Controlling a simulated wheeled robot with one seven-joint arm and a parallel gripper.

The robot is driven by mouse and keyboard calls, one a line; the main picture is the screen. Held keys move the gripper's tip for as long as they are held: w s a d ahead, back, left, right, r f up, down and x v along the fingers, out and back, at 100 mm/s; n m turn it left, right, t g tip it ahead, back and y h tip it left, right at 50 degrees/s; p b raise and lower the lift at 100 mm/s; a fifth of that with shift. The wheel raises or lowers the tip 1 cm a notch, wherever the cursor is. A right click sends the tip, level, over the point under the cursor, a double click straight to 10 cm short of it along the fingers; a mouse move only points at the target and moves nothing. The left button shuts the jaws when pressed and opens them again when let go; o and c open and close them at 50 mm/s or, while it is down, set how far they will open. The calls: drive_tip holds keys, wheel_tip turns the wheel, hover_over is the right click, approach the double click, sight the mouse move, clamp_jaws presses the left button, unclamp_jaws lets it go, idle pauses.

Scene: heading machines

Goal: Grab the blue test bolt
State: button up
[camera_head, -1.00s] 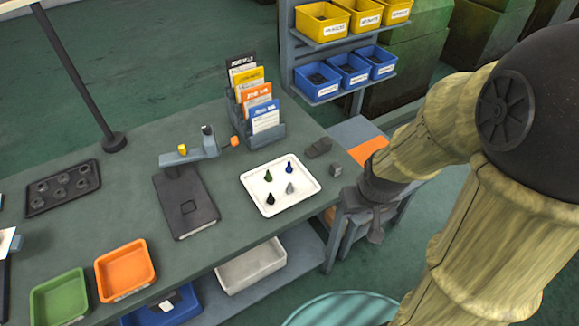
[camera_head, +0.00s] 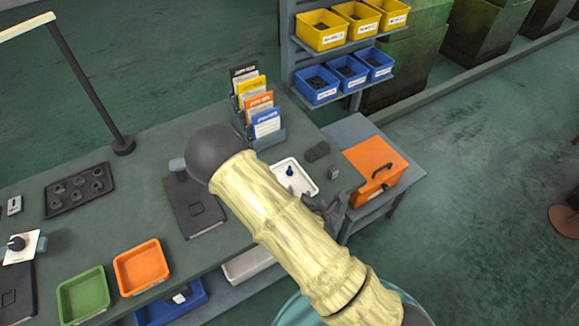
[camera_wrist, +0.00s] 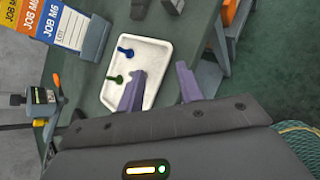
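The blue test bolt (camera_head: 289,171) stands on the white tray (camera_head: 309,185) on the workbench. In the wrist view the blue bolt (camera_wrist: 126,51) is near the tray's upper left, with a green bolt (camera_wrist: 113,80) below it. My gripper (camera_wrist: 160,72) is open, its two purple-grey fingers spread apart with nothing seen between them. The fingers point over the tray, and the blue bolt lies left of them, apart from both. In the head view my arm covers much of the tray. The black and grey bolts seen earlier are hidden now.
A rack of job cards (camera_head: 258,105) stands behind the tray. A grey block (camera_head: 333,172) and a dark piece (camera_head: 317,152) lie right of it. An orange box (camera_head: 375,165) is beyond the bench's right end. A lamp post (camera_head: 85,85) stands at left.

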drive_tip(key=a+n+y, duration=0.1)
drive_tip(key=n, duration=0.2)
drive_tip(key=a+r+n+t+y+p, duration=0.1)
drive_tip(key=n, duration=0.1)
drive_tip(key=a+n, duration=0.1)
drive_tip(key=n, duration=0.2)
drive_tip(key=shift+s+a+r+n+t+y, duration=0.3)
drive_tip(key=shift+a+r+t+y, duration=0.05)
drive_tip(key=shift+r+t+y, duration=0.05)
drive_tip(key=b+x, duration=0.4)
drive_tip(key=b, duration=0.5)
drive_tip(key=shift+w+a+f+b, duration=0.15)
drive_tip(key=shift+w+f+b, duration=0.1)
drive_tip(key=shift+f+b, duration=0.05)
drive_tip(key=shift+w+f+b, duration=0.1)
drive_tip(key=shift+w+b, duration=0.05)
drive_tip(key=shift+b, duration=0.7)
